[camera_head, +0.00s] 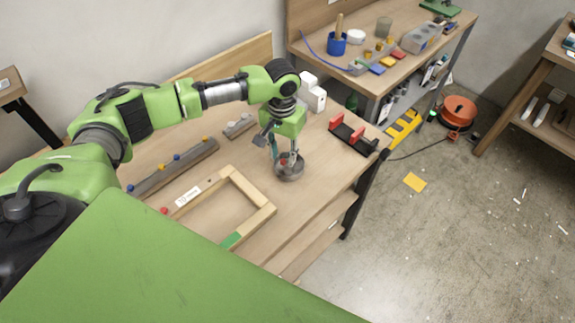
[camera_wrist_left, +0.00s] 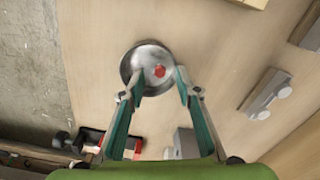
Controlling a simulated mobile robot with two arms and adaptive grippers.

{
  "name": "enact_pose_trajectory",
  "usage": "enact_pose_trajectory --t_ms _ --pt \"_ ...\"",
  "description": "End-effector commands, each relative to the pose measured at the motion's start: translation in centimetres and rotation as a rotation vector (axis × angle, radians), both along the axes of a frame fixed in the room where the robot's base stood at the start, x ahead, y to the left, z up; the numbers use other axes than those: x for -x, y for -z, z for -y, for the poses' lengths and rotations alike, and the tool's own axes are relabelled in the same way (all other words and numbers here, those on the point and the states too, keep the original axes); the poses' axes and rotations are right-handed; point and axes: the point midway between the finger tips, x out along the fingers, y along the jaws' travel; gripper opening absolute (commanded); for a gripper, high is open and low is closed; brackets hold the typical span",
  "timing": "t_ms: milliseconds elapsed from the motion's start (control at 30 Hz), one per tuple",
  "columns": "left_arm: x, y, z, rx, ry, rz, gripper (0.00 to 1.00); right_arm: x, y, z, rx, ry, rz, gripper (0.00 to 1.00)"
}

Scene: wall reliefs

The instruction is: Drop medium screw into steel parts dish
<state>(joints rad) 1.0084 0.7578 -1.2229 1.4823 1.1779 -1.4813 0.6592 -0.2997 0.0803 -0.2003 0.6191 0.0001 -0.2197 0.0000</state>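The steel parts dish (camera_head: 290,174) is a small round metal bowl on the wooden workbench, near its right end. In the left wrist view the dish (camera_wrist_left: 131,64) lies straight ahead of my fingertips. A small red-topped piece (camera_wrist_left: 159,71) shows inside the dish's outline; it looks like a screw head, but its size cannot be told. My left gripper (camera_head: 276,153) points down over the dish. In the left wrist view its fingers (camera_wrist_left: 157,82) are spread apart, with nothing clamped between them. My right gripper is not in view.
A wooden frame (camera_head: 261,219) lies left of the dish. A grey rail (camera_head: 176,171) with blue and yellow pieces lies behind it. A red-and-black holder (camera_head: 351,136) and white blocks (camera_head: 316,98) stand behind the dish. A second bench (camera_head: 400,70) is beyond.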

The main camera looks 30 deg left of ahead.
Motion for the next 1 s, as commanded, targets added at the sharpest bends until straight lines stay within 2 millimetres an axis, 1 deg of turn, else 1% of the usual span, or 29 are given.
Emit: enact_pose_trajectory --t_ms 67,167,267,500,633,700,800,1000 --pt "0.0 -0.3 0.0 0.001 0.000 0.001 0.31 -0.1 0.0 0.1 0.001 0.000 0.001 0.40" --pt "-0.1 -1.3 0.1 0.001 0.000 0.002 0.31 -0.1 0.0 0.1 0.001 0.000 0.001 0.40" --pt "-0.1 -3.1 0.0 0.001 0.001 0.003 0.31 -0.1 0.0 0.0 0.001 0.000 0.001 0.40" --pt "-0.1 -8.3 0.0 0.000 0.000 0.004 0.31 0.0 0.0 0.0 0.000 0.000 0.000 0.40" --pt "-0.1 -10.4 0.0 0.001 0.000 0.003 0.31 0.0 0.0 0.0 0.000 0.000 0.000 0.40" --pt "-0.1 -11.2 0.0 0.001 0.000 0.002 0.31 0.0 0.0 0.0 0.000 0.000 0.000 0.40" --pt "0.0 -11.8 0.0 0.000 0.000 0.000 0.31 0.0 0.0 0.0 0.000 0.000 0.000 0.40" --pt "0.0 -12.0 0.0 0.000 0.000 -0.001 0.31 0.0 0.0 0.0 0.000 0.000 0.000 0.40"
